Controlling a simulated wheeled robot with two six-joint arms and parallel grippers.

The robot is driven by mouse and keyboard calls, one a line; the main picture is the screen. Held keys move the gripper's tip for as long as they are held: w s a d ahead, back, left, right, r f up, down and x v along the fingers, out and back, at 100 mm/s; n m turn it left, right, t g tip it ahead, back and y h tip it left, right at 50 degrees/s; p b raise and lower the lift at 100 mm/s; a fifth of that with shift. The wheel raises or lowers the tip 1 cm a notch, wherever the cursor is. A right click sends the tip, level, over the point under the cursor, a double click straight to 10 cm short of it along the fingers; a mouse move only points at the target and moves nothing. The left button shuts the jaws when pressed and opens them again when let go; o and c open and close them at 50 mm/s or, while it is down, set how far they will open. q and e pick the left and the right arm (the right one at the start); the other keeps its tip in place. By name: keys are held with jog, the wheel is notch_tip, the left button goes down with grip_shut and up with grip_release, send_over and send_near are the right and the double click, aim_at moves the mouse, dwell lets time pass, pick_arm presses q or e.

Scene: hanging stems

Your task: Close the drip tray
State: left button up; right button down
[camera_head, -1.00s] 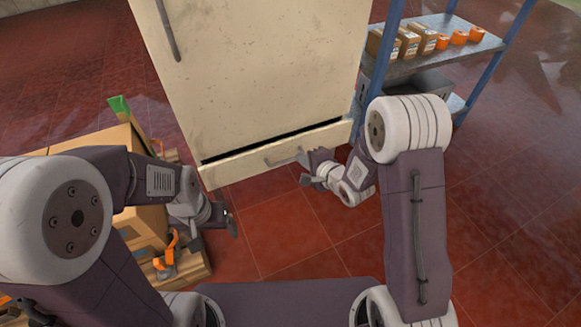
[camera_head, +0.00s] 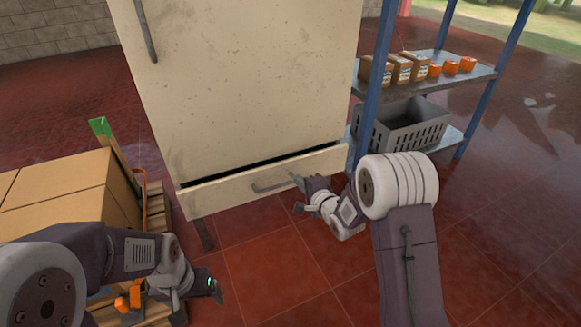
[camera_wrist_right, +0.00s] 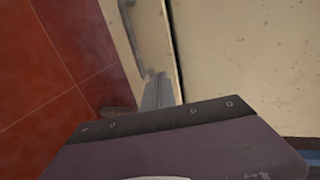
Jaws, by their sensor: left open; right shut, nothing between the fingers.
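The drip tray (camera_head: 235,190) is the low cream drawer front at the foot of a cream cabinet (camera_head: 240,80). It stands slightly out, with a dark gap along its top edge. Its grey bar handle (camera_head: 275,184) is on its front, and the tray front also shows in the right wrist view (camera_wrist_right: 120,30). My right gripper (camera_head: 297,193) is shut and empty, close to the tray front just right of the handle; I cannot tell whether it touches. My left gripper (camera_head: 216,288) is open and empty, low at the left, well away from the tray.
Cardboard boxes (camera_head: 60,195) on a wooden pallet stand at the left, near my left arm. A blue-post shelf (camera_head: 380,70) with small boxes, orange items and a grey crate (camera_head: 405,128) stands right of the cabinet. The red tiled floor before the tray is clear.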

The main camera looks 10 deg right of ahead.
aim_at(286, 162)
jog(key=p+x, duration=0.1)
jog(key=x, duration=0.1)
jog(key=p+x, duration=0.1)
jog(key=x, duration=0.1)
jog(key=p+x, duration=0.1)
jog(key=x, duration=0.1)
jog(key=shift+w+a+r, duration=0.15)
jog(key=shift+w+r, duration=0.05)
jog(key=shift+w, duration=0.2)
jog(key=shift+w+a+r, duration=0.1)
jog(key=shift+w, duration=0.3)
jog(key=shift+r, duration=0.1)
jog(key=shift+w, duration=0.2)
jog(key=w, duration=0.1)
jog(key=w+a, duration=0.1)
jog(key=w, duration=0.1)
jog(key=shift+w+a+p, duration=0.1)
jog(key=shift+w+p, duration=0.1)
jog(key=shift+p, duration=0.15)
jog(key=shift+w+r, duration=0.15)
jog(key=shift+r, duration=0.1)
